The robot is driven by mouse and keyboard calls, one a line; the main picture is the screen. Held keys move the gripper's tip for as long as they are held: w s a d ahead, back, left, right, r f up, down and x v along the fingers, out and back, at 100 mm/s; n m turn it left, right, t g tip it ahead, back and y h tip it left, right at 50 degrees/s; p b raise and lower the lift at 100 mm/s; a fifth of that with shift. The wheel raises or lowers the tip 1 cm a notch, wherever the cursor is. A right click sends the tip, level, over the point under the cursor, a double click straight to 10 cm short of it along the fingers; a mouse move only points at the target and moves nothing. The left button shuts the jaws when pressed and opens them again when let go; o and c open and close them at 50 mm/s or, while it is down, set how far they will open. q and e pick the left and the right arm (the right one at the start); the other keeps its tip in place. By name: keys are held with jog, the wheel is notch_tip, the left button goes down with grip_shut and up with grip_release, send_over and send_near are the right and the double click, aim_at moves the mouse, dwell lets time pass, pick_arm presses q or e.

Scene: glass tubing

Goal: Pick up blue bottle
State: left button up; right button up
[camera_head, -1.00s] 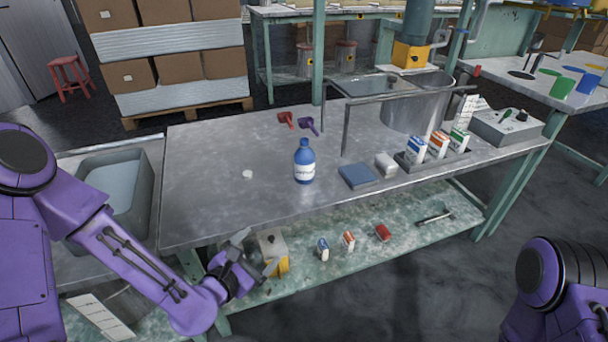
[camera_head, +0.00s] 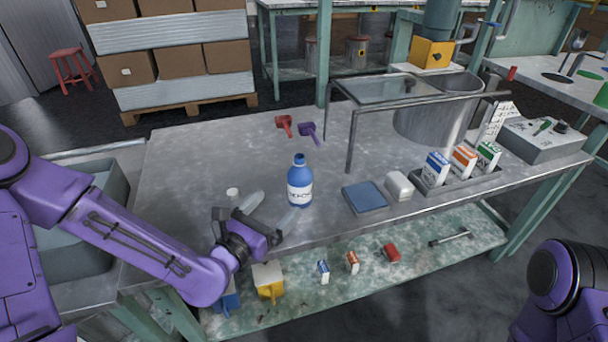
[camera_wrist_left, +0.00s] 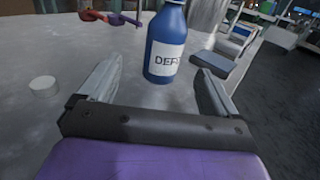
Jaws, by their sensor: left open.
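A blue bottle (camera_head: 299,182) with a white label stands upright on the grey metal table, open at its neck as far as I can see. It also shows in the left wrist view (camera_wrist_left: 166,45), ahead of and between the fingers. My left gripper (camera_head: 270,211) is open and empty just in front of the bottle, on its near left side, and apart from it. Its two fingers (camera_wrist_left: 158,88) spread to either side in the wrist view. My right arm shows at the lower right, but its gripper is out of view.
A white cap (camera_head: 233,192) lies left of the bottle. Red (camera_head: 284,124) and purple (camera_head: 307,131) scoops lie behind it. A blue pad (camera_head: 364,197) and a white block (camera_head: 399,185) lie to the right, near a tray of small cartons (camera_head: 463,160). A metal stand (camera_head: 352,142) rises behind.

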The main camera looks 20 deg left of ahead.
aim_at(290, 190)
pick_arm(q)
jog(key=x, duration=0.5)
jog(key=shift+b, duration=0.35)
jog(key=x, duration=0.5)
jog(key=shift+s+d+r, duration=0.1)
jog(key=shift+s+d, duration=0.05)
jog(key=shift+d, duration=0.2)
jog(key=c, duration=1.1)
